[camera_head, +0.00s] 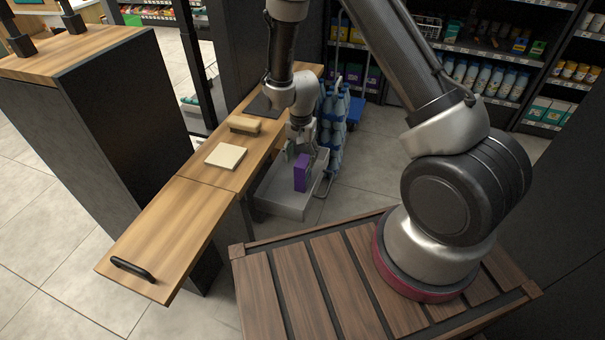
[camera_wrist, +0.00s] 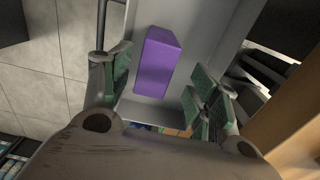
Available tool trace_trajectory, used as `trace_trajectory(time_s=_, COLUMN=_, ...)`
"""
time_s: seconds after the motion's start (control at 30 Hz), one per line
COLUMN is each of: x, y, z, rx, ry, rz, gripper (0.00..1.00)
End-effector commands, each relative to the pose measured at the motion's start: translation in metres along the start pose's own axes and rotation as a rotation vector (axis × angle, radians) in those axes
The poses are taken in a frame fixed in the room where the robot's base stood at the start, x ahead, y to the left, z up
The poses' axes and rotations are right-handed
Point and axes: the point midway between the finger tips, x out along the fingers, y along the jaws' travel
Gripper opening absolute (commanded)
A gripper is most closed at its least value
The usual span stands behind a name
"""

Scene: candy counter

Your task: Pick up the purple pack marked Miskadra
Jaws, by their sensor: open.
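A purple pack (camera_head: 301,172) stands upright in a grey bin (camera_head: 283,204) beside the wooden counter. It also shows in the wrist view (camera_wrist: 158,62), between and just beyond the finger pads; no marking on it can be read. My gripper (camera_head: 303,148) is open and points down over the bin, just above and behind the pack in the head view. In the wrist view its green-padded fingers (camera_wrist: 160,88) are spread on either side of the pack, and I see no contact.
The wooden counter (camera_head: 178,215) holds a tan block (camera_head: 245,125) and a pale square pad (camera_head: 225,156). Blue bottles (camera_head: 335,125) stand on a rack behind the bin. Some orange and blue items (camera_wrist: 176,131) show low in the wrist view.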

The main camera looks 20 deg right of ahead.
Motion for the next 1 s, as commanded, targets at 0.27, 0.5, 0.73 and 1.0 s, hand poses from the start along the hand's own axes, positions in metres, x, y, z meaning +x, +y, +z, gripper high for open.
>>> trace_trajectory(time_s=0.27, x=0.037, y=0.005, z=-0.002, rx=0.0, ry=-0.001, rz=0.002, gripper=0.61)
trace_trajectory(time_s=0.5, x=0.038, y=0.005, z=-0.002, rx=-0.001, ry=-0.001, rz=0.001, gripper=0.61)
trace_trajectory(time_s=0.73, x=0.038, y=0.005, z=-0.002, rx=-0.001, ry=-0.001, rz=0.001, gripper=0.19)
trace_trajectory(time_s=1.0, x=0.038, y=0.005, z=-0.002, rx=-0.001, ry=-0.001, rz=0.001, gripper=0.08)
